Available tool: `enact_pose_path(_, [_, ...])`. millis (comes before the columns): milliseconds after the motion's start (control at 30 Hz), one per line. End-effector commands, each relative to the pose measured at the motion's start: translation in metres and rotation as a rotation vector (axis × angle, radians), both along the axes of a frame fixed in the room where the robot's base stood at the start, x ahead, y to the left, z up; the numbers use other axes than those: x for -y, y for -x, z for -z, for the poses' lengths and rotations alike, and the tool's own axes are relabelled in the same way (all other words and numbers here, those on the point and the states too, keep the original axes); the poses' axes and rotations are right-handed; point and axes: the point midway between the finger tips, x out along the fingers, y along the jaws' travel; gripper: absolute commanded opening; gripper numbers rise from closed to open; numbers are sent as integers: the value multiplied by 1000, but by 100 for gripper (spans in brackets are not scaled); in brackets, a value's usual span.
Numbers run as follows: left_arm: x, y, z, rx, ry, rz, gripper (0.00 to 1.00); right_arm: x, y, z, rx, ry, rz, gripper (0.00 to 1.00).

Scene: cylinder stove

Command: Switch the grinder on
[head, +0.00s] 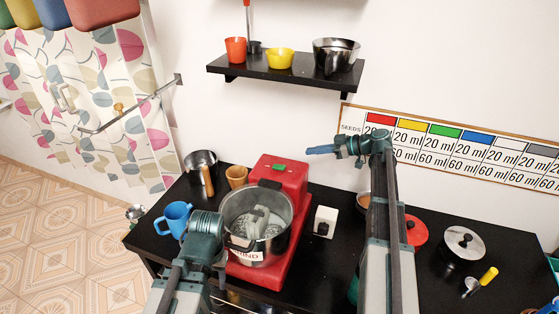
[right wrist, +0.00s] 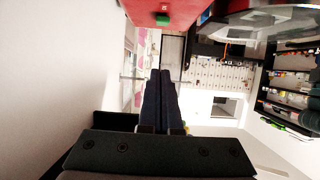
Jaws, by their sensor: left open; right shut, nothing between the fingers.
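The red grinder (head: 283,175) stands on the black table with a steel bowl (head: 286,207) on its base. A green switch (head: 279,167) is on top of its red head; it also shows in the right wrist view (right wrist: 162,20). I cannot tell its position. A label on the front is partly hidden by my left arm. My right gripper (head: 312,150) is shut and empty, pointing left, right of and above the red head, apart from the switch. Its closed fingers show in the right wrist view (right wrist: 160,75). My left gripper (head: 238,242) is open at the bowl's front-left side; its fingertips are hard to make out.
A blue mug (head: 174,219), a steel pot (head: 201,168) and a brown cup (head: 236,176) stand left of the grinder. A white box (head: 325,222) stands right of it. A shelf (head: 290,75) with cups and a pot hangs above. A lidded pot (head: 462,245) stands farther right.

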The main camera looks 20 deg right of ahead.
Motion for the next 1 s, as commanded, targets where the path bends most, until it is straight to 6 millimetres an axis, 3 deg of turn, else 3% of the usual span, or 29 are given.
enact_pose_path(467, [0, 0, 4, 0, 0, 0, 50, -5, -4, 4, 0, 0, -1, 0])
enact_pose_path(900, [0, 0, 38, 0, 0, -1, 50, -70, -47, 38, 0, 0, -3, 0])
enact_pose_path(1000, [0, 0, 50, 0, 0, -1, 50, -77, -53, 50, 0, 0, 1, 0])
